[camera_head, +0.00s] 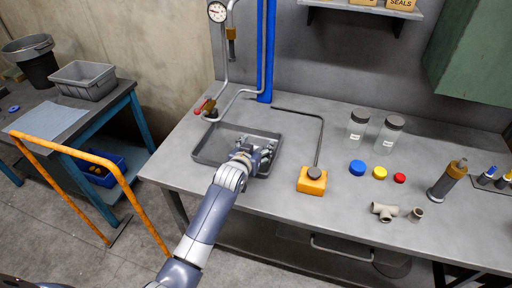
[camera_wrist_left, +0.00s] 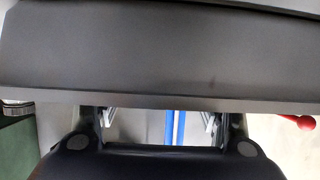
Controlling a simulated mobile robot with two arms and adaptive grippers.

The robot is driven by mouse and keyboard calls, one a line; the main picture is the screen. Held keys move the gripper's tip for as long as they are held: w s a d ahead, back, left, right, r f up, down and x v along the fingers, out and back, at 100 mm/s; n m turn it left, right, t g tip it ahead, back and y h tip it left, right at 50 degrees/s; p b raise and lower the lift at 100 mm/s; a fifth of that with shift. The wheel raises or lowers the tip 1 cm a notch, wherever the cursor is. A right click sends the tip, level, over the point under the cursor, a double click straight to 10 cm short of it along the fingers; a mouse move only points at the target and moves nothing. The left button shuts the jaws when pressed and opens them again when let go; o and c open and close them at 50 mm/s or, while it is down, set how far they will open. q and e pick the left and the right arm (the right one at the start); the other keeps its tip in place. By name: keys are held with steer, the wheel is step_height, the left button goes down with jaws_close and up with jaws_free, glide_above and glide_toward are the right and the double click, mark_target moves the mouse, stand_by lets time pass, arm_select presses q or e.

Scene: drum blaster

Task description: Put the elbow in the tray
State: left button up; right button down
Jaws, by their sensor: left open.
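The dark grey tray (camera_head: 207,146) lies on the left part of the grey workbench. My left gripper (camera_head: 265,150) is over the tray's right part, its fingers apart. In the left wrist view, the gripper (camera_wrist_left: 157,122) shows a finger at each side and no object between them. A grey surface (camera_wrist_left: 150,60) fills much of that view. I cannot make out a clear elbow; the gripper hides part of the tray. My right gripper is not in view.
An orange block with a bent rod (camera_head: 312,181) stands right of the tray. Blue, yellow and red caps (camera_head: 379,173) and two jars (camera_head: 357,125) stand farther right. Pipes with a red-handled valve (camera_head: 205,107) rise behind the tray. An orange rail (camera_head: 75,165) stands left.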

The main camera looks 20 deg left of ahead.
arm_select(q)
steer(key=shift+r, duration=0.2)
steer(key=v, duration=1.2)
steer(key=shift+a, duration=0.1)
steer(key=shift+s+f, duration=0.1)
steer(key=shift+f, duration=0.05)
